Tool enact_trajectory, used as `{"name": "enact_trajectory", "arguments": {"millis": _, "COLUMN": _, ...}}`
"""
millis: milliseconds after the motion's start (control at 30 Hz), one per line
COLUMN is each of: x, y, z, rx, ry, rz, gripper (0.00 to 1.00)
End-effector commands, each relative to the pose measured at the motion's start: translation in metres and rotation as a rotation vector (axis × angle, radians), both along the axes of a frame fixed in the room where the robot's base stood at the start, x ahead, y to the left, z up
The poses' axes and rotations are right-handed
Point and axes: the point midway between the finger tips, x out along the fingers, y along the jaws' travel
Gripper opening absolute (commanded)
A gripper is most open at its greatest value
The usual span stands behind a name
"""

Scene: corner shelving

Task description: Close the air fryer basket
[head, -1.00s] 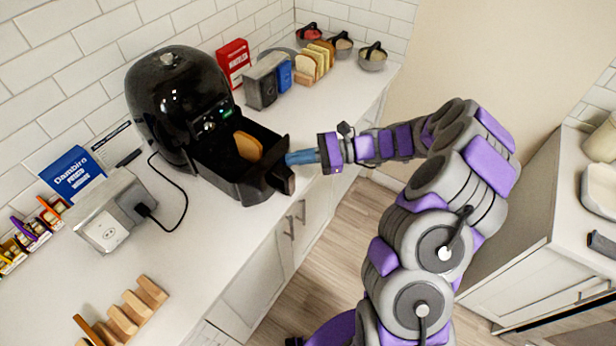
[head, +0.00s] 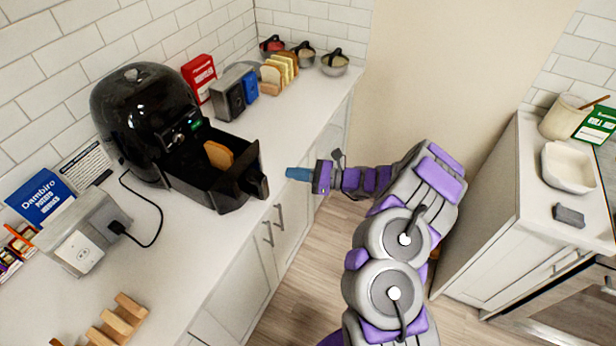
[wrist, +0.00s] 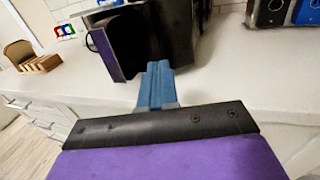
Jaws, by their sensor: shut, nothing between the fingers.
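The black air fryer (head: 140,105) stands on the counter against the tiled wall. Its basket (head: 205,185) is pulled out toward the counter's front edge, with a slice of bread (head: 218,155) inside. The basket handle (head: 254,182) faces my gripper. My gripper (head: 290,173) has blue fingers, is shut and empty, and hangs just off the counter edge, with a gap to the handle. In the wrist view the shut fingers (wrist: 156,85) point toward the dark basket (wrist: 150,40), which fills the upper middle.
A toaster (head: 228,97), a bread rack (head: 278,75) and several bowls (head: 334,62) stand beyond the fryer. A grey outlet box (head: 80,235) with a black cord lies in front left. Floor space is clear right of the counter.

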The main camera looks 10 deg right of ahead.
Motion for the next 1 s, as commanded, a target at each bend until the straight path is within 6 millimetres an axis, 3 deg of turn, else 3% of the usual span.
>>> {"name": "enact_trajectory", "arguments": {"millis": 200, "x": 0.015, "y": 0.038, "z": -0.001, "rx": -0.001, "ry": -0.003, "rz": 0.003, "gripper": 0.00}}
{"name": "enact_trajectory", "arguments": {"millis": 400, "x": 0.023, "y": 0.059, "z": 0.000, "rx": -0.002, "ry": -0.003, "rz": 0.002, "gripper": 0.00}}
{"name": "enact_trajectory", "arguments": {"millis": 1000, "x": 0.027, "y": 0.067, "z": 0.001, "rx": -0.001, "ry": -0.002, "rz": 0.001, "gripper": 0.00}}
